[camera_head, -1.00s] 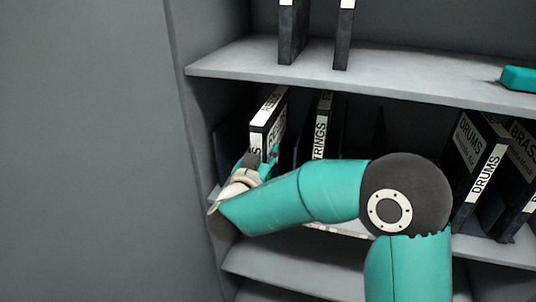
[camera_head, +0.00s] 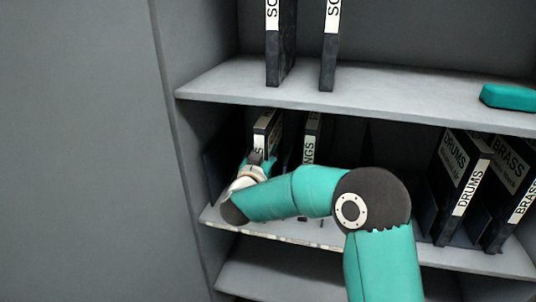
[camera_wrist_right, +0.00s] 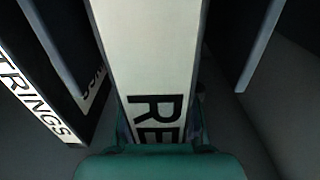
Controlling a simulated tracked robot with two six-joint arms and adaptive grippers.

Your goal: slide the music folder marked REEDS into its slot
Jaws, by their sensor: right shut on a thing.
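The REEDS folder (camera_head: 260,133) is a dark folder with a white spine label, upright on the middle shelf near the left wall of the unit. In the right wrist view its white spine (camera_wrist_right: 150,50) fills the middle, with the letters RE showing at the bottom. My left gripper is not in view.
The STRINGS folder (camera_head: 310,142) stands just right of REEDS. The DRUMS folder (camera_head: 468,187) and BRASS folder (camera_head: 514,185) stand further right. The upper shelf (camera_head: 400,108) overhangs, with two folders and a teal object (camera_head: 508,97) on it. The left side wall is close.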

